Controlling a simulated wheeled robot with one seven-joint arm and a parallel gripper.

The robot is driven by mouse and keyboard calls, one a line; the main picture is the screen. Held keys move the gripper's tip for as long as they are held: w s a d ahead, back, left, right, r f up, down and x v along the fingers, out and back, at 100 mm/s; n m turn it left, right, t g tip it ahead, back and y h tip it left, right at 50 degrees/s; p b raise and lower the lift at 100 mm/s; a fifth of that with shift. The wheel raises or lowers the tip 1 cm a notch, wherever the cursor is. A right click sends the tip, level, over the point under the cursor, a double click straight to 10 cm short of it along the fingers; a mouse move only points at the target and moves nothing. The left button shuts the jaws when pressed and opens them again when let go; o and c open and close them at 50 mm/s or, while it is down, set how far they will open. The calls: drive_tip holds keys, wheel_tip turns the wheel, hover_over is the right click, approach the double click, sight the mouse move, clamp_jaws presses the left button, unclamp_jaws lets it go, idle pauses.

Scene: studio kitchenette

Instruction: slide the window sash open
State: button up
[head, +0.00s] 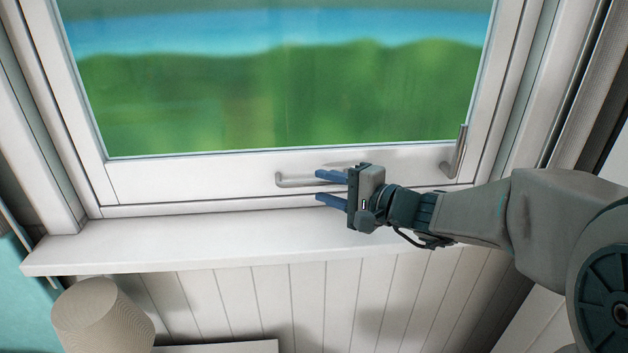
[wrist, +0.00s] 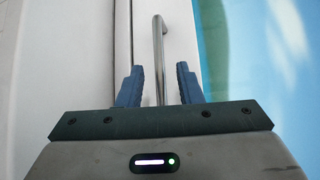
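The window sash (head: 210,176) is a white frame around a large pane, and it looks shut against the sill. A horizontal metal bar handle (head: 292,181) is fixed on its bottom rail. My gripper (head: 318,186) is in front of the rail at the handle's right part, fingers pointing left. Its blue fingers are apart. In the wrist view the bar handle (wrist: 159,45) runs between the two open fingers of my gripper (wrist: 160,85), with a gap on each side. The right part of the handle is hidden behind my gripper in the head view.
An upright metal lever (head: 457,153) stands at the lower right of the sash. The white sill (head: 180,244) below is bare. A beige ribbed lampshade (head: 102,318) is at lower left, and white panelling (head: 230,300) is under the sill.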

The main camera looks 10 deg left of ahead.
sight(317, 184)
drive_tip(key=shift+x, duration=1.95)
